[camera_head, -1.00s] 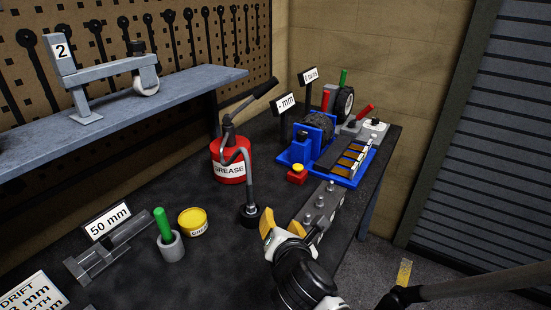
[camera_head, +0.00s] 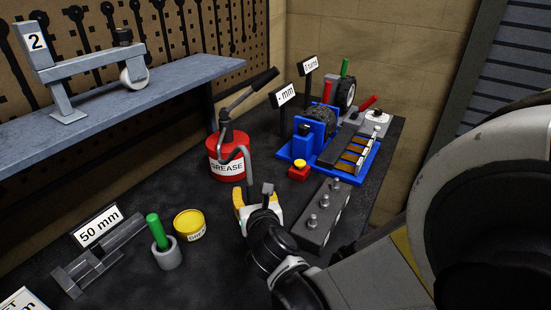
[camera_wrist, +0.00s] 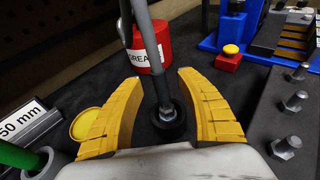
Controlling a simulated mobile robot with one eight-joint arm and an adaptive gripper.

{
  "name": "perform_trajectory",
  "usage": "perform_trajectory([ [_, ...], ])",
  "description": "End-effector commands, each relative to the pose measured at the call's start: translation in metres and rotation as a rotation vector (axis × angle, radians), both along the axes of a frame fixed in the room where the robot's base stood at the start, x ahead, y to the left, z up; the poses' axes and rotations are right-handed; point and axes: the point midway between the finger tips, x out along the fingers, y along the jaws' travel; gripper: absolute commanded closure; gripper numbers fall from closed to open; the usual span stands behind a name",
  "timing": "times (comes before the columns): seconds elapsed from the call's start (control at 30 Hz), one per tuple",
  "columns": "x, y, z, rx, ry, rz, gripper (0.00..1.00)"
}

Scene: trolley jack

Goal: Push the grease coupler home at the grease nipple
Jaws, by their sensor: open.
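The red grease can (camera_head: 227,160) stands on the dark bench, and a grey pipe (camera_head: 247,160) bends down from it. In the wrist view the pipe (camera_wrist: 154,65) ends in a black round coupler (camera_wrist: 172,122) low at the bench top. My gripper (camera_wrist: 158,80) is open, with one yellow finger on each side of the pipe and coupler. I see no clear grip on either. In the head view my gripper (camera_head: 252,200) hides the coupler. A grey block (camera_head: 328,217) to the right carries several metal studs (camera_head: 324,201); I cannot tell which is the grease nipple.
A blue fixture (camera_head: 320,140) and a red button box (camera_head: 299,170) with a yellow top stand behind the block. A yellow tin (camera_head: 189,226), a green-handled tool (camera_head: 156,231) in a grey cup and a grey slide (camera_head: 98,262) lie left. A steel shelf (camera_head: 110,98) overhangs the back left.

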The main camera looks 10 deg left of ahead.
Motion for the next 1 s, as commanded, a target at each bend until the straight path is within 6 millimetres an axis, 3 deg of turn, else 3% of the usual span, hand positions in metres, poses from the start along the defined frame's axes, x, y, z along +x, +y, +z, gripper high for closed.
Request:
perform_trajectory([
  [0.1, 0.015, 0.0061, -0.0067, 0.0, 0.0, -0.001, 0.56],
  [0.33, 0.0172, 0.0074, -0.0055, 0.0, 0.0, 0.0, 0.56],
  [0.47, 0.0171, 0.0074, -0.0054, 0.0, 0.0, 0.0, 0.94],
  [0.5, 0.017, 0.0074, -0.0054, 0.0, 0.0, 0.0, 1.0],
  [1.0, 0.0169, 0.0074, -0.0033, 0.0, 0.0, 0.0, 1.0],
])
